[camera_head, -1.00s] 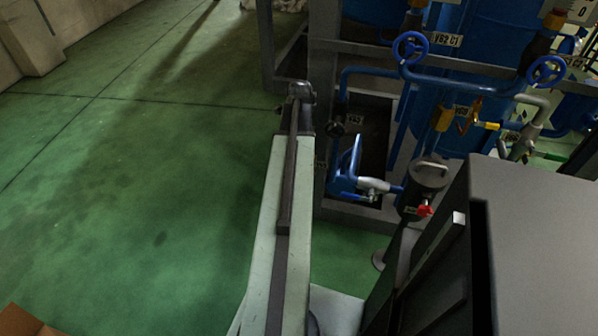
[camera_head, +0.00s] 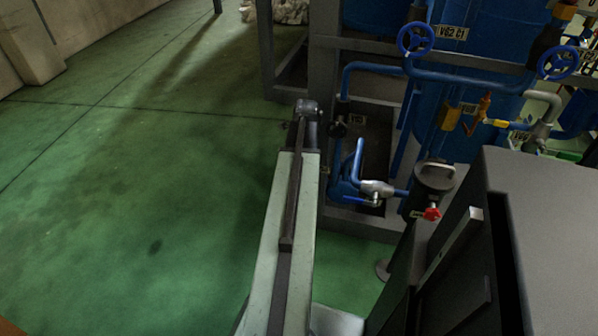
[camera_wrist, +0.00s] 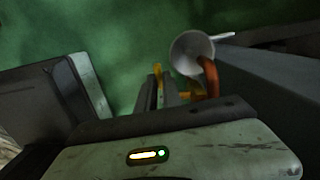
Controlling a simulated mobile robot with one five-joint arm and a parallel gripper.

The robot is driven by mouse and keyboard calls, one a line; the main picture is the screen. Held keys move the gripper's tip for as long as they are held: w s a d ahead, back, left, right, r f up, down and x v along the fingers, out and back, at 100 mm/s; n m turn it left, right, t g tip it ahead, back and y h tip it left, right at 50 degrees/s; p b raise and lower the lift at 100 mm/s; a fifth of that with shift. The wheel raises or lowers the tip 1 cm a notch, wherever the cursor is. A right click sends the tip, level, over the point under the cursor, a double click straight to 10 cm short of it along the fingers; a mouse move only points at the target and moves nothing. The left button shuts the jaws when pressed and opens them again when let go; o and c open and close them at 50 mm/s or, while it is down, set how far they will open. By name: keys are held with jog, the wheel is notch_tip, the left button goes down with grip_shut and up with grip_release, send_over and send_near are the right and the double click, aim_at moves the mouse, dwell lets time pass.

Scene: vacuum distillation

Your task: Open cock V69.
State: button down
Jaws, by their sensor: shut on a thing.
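In the wrist view my gripper (camera_wrist: 158,92) is at the centre, with its dark fingers shut around a narrow yellow piece (camera_wrist: 158,72), which looks like a cock handle. The fingers hide most of it, and no label is readable there, so I cannot tell whether it is V69. In the head view my arm reaches forward, and my gripper is hidden beyond its far end. A cock with an orange-yellow handle (camera_head: 485,106) sits on the pipework at the right; its label is unclear.
An orange-brown pipe (camera_wrist: 210,77) and a pale round-ended fitting (camera_wrist: 191,51) stand just right of my gripper. Green floor (camera_head: 140,200) at the left is clear.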

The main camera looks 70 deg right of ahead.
jog(key=shift+s+r+t, duration=0.1)
jog(key=shift+r+t, duration=0.05)
jog(key=shift+t, duration=0.25)
jog(key=c, duration=1.8)
grip_release()
jog(key=shift+r, duration=0.1)
jog(key=r+p, duration=0.5)
jog(key=s+r+p, duration=0.1)
jog(key=r+p, duration=0.1)
jog(key=p, duration=0.1)
jog(key=shift+r, duration=0.4)
jog(key=shift+f, duration=0.15)
